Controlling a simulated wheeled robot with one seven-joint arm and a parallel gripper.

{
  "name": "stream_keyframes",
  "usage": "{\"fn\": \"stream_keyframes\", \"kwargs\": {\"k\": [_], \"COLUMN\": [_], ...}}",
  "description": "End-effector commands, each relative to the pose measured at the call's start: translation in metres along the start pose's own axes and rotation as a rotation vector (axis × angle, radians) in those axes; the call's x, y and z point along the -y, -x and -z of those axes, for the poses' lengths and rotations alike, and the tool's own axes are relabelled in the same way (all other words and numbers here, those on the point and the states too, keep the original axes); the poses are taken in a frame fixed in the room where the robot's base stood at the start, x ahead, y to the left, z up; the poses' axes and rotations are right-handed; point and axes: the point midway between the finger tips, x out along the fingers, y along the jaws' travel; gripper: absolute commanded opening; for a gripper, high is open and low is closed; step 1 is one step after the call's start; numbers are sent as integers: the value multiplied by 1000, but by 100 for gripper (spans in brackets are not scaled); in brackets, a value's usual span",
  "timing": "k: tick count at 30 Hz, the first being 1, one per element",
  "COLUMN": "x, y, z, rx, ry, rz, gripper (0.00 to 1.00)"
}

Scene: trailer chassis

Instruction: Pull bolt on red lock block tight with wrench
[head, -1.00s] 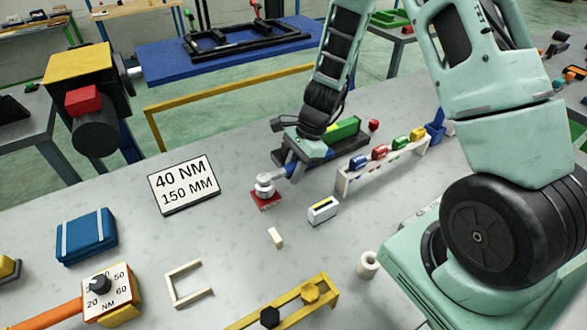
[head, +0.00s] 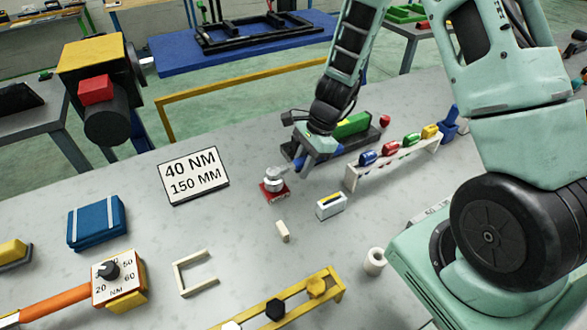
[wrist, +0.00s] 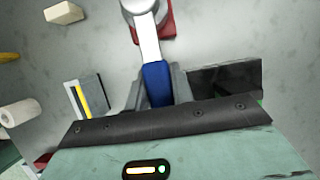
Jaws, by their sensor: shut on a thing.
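The red lock block (head: 272,197) sits on the grey table with a silver bolt (head: 274,178) on top. The block's red edge also shows at the top of the wrist view (wrist: 166,20). The wrench has a blue handle (wrist: 156,84) and a silver shaft (wrist: 147,42), whose ring-shaped head reaches the bolt. How fully the head sits around it is hard to tell. My gripper (wrist: 155,98) is shut on the blue handle. In the head view, my gripper (head: 303,163) is just behind and right of the block, low over the table.
A white rack (head: 392,165) with several coloured pieces stands to the right. A small white box with a yellow stripe (head: 330,206) lies in front. A sign reading 40 NM, 150 MM (head: 193,176) is at left. A dark tray with a green block (head: 353,125) lies behind my gripper.

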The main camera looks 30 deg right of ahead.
Motion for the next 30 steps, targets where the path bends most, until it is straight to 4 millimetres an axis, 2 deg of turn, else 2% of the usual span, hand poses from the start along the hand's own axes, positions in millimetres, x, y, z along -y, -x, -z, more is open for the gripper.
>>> {"fn": "stream_keyframes", "kwargs": {"k": [19, 30], "x": [-12, -13], "y": [-1, 0], "z": [0, -1], "rx": [0, 0], "ry": [-141, -149], "rz": [59, 62], "gripper": [0, 0]}}
